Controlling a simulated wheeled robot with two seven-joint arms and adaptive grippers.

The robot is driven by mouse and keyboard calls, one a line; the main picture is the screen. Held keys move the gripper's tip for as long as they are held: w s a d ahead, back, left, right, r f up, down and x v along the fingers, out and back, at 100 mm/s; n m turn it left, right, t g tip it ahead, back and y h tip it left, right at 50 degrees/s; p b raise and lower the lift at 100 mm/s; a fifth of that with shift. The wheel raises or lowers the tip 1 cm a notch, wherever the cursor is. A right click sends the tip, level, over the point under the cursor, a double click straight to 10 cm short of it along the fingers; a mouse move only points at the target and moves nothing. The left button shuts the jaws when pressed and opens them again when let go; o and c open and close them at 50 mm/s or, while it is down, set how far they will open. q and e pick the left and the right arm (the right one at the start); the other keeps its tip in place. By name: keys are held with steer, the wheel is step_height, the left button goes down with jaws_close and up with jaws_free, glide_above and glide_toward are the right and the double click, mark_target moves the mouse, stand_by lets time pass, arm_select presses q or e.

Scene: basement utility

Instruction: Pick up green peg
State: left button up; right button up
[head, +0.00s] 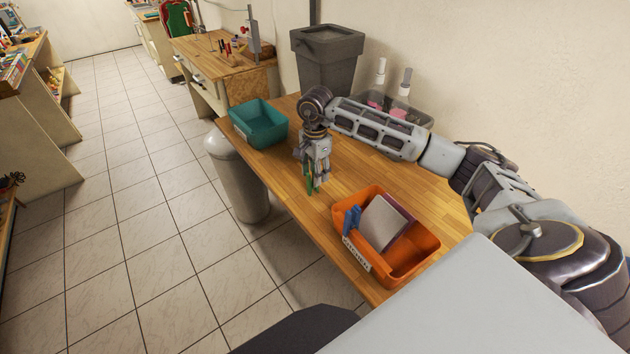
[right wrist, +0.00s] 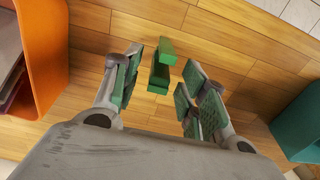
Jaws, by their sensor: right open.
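The green peg (right wrist: 161,66) is a small green piece on the wooden table, seen from above in the right wrist view. It lies between the two fingertips of my right gripper (right wrist: 163,75), with a gap showing on either side. The gripper is open, points down and has green finger pads. In the head view my right gripper (head: 315,184) is low over the table near its front edge. Green shows at its fingers there, but I cannot tell peg from pads. My left gripper is not in view.
An orange bin (head: 414,262) holding a grey and a blue item stands at the near side of the table (head: 356,172). A teal bin (head: 266,126) stands at the far side. A dark grey bin (head: 327,62) and a tray with bottles (head: 417,118) stand behind the arm.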

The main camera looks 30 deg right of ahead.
steer(key=shift+a+f+p, duration=0.1)
steer(key=shift+f+p, duration=0.5)
steer(key=shift+f, duration=0.6)
steer(key=shift+f+p, duration=0.3)
steer(key=shift+f, duration=1.1)
steer(key=shift+c, duration=0.3)
steer(key=c, duration=0.8)
